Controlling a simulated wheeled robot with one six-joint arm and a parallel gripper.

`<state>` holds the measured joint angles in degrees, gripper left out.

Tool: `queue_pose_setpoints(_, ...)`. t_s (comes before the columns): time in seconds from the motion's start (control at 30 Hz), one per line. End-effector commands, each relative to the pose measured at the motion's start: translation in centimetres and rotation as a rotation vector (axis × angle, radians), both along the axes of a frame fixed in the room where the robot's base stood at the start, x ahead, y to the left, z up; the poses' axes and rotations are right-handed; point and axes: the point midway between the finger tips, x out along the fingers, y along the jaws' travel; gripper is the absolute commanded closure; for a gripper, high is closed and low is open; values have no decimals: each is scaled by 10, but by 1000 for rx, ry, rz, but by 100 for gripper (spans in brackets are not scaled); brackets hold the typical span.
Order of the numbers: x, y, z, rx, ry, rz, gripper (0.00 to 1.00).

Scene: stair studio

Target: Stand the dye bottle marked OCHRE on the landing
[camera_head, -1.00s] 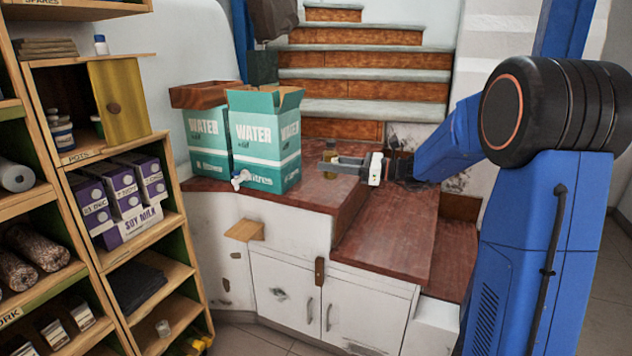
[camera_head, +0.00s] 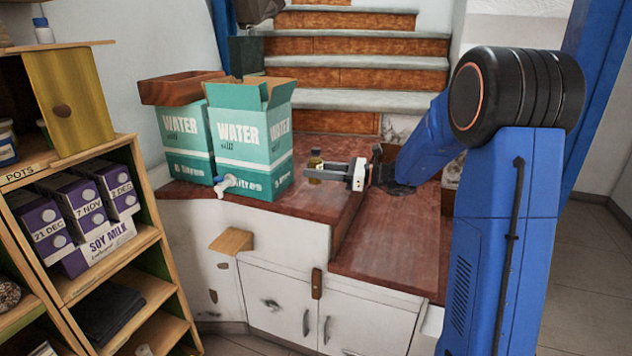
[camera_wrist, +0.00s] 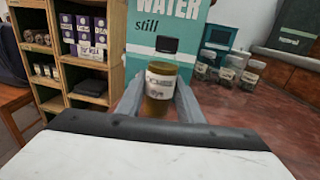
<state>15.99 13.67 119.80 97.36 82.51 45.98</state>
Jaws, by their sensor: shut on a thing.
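A dye bottle (camera_wrist: 160,88) with brown-yellow contents, a dark cap and a pale label stands upright between my gripper's fingers in the wrist view. The label ends in "dye"; its upper word is too blurred to read surely. My gripper (camera_head: 316,172) is shut on this bottle, which also shows small in the head view (camera_head: 316,157). It is over the upper reddish wooden top (camera_head: 320,205), right of the water boxes. I cannot tell whether the bottle's base touches the wood.
Two green water boxes (camera_head: 240,150) stand close left of my gripper, one with a white tap (camera_head: 224,184). A lower wooden top (camera_head: 395,245) lies to the right. In the wrist view, several labelled jars (camera_wrist: 228,72) stand at the right. A shelf (camera_head: 150,240) with soy milk cartons is at the left.

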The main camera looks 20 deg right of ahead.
Motion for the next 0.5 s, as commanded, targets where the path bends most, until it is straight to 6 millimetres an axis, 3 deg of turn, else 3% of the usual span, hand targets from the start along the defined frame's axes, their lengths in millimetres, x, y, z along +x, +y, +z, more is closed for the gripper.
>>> queue_pose_setpoints(0.3,0,0,-35,2,2,0,93)
queue_pose_setpoints(0.5,0,0,-36,1,0,0,93)
